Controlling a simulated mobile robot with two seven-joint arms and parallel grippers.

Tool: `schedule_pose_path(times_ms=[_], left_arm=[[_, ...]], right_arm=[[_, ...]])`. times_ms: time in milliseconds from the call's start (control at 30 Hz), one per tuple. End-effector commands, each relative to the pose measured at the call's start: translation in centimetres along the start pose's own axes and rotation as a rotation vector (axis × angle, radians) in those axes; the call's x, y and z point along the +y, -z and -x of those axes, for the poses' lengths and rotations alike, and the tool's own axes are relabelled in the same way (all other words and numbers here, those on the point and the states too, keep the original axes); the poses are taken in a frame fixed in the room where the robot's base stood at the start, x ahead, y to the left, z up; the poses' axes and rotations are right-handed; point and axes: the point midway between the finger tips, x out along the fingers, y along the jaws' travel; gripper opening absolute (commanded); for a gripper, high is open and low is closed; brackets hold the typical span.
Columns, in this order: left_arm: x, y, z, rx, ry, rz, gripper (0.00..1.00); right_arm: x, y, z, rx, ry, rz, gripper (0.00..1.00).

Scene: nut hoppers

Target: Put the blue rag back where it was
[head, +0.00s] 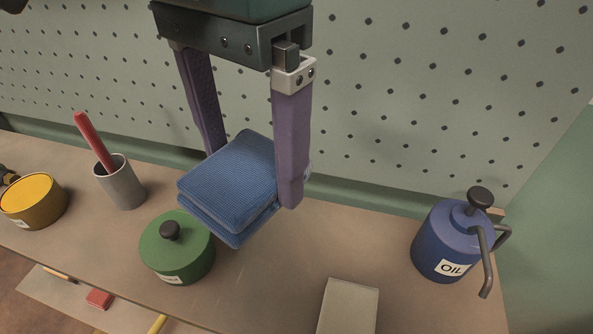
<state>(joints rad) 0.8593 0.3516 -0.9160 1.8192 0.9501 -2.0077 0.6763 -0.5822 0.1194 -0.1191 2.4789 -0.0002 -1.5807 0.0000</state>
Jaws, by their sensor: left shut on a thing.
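The folded blue rag (228,185) is in the head view, between the purple fingers of my left gripper (252,175). The gripper is shut on it, with one finger at its right side and the other behind it. The rag looks raised above the shelf (270,290), just behind and to the right of the round green tin. Its exact height is hard to tell. My right gripper is not in view.
A green lidded tin (185,255) stands below the rag. A grey cup (120,186) with a red stick and a yellow tin (33,203) are at left. A blue oil can (445,240) stands at right, a pale block (348,308) in front. A pegboard (400,90) rises behind.

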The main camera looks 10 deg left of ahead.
Motion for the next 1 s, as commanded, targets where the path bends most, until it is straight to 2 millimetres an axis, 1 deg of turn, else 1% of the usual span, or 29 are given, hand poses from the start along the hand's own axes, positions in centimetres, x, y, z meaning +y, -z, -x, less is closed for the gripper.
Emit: schedule_pose_path(times_ms=[33,67,133,200,267,300,367,400,500,600,700,833,1000], left_arm=[[0.1,0.1,-0.8,0.0,0.0,-0.004,0.39],[0.1,0.1,-1.1,-0.001,-0.001,-0.005,0.39],[0.2,0.1,-2.5,-0.004,-0.003,-0.007,0.39],[0.2,0.0,-4.3,-0.007,-0.004,-0.006,0.39],[0.1,-0.1,-5.9,-0.008,-0.002,-0.005,0.39],[0.1,-0.1,-7.1,-0.008,-0.001,-0.004,0.39],[0.1,-0.1,-8.6,-0.008,0.0,-0.004,0.39],[0.1,-0.1,-9.8,-0.008,0.001,-0.005,0.39],[0.1,-0.1,-12.6,-0.006,0.001,-0.006,0.39],[0.1,-0.1,-14.8,-0.004,0.001,-0.005,0.39],[0.1,0.0,-16.0,-0.002,0.001,-0.005,0.39],[0.1,0.0,-17.0,-0.002,0.002,-0.005,0.39],[0.1,0.0,-19.6,-0.002,0.0,-0.006,0.39]], right_arm=[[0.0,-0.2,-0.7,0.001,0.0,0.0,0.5],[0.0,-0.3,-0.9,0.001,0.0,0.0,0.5],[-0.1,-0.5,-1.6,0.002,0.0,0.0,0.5],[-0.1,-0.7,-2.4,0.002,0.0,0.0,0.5],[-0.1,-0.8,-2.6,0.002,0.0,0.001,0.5],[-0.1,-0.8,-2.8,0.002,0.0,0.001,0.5],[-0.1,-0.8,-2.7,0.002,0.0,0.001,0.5],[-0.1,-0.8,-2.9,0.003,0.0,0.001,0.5],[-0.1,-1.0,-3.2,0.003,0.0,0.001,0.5],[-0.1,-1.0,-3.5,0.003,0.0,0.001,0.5],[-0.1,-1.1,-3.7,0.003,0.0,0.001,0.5],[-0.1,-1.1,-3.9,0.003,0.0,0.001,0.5],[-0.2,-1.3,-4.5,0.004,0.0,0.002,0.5]])
